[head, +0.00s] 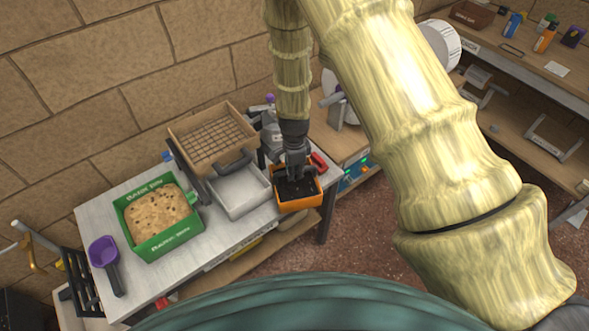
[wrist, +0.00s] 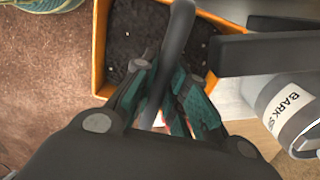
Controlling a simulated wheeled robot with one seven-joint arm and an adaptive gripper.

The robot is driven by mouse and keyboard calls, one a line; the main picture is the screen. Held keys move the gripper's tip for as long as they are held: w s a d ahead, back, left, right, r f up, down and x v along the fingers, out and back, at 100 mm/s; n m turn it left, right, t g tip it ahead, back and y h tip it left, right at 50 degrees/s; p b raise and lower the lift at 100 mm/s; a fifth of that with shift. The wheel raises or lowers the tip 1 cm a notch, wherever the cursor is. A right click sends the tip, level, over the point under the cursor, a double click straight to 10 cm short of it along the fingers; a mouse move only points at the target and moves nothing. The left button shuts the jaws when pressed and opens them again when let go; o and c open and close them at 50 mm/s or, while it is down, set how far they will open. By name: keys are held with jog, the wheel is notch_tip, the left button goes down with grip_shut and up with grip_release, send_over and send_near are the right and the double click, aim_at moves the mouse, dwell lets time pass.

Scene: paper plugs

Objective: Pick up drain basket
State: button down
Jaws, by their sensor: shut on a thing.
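My gripper (head: 293,165) points down over an orange box (head: 300,204) with dark soil-like filling, at the right front corner of the table. In the wrist view my gripper (wrist: 167,78) has its teal fingers closed on a dark curved bar (wrist: 178,32), which looks like a handle. The bar passes over the orange box (wrist: 98,50). I cannot tell whether the bar belongs to that box, nor whether the box touches the table. No part is marked as the drain basket. A wooden-framed mesh tray (head: 213,138) stands to the left of my gripper.
A pale shallow tray (head: 240,190) sits just left of the orange box. A green bin (head: 165,243) of brown material and a purple scoop (head: 103,252) are further left on the table (head: 145,284). A grey item with a "BARK" label (wrist: 292,105) is close by the gripper.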

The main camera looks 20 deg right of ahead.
jog(key=shift+w+f, duration=0.1)
jog(key=shift+f, duration=0.1)
jog(key=c, duration=1.4)
grip_release()
jog(key=shift+c, duration=0.2)
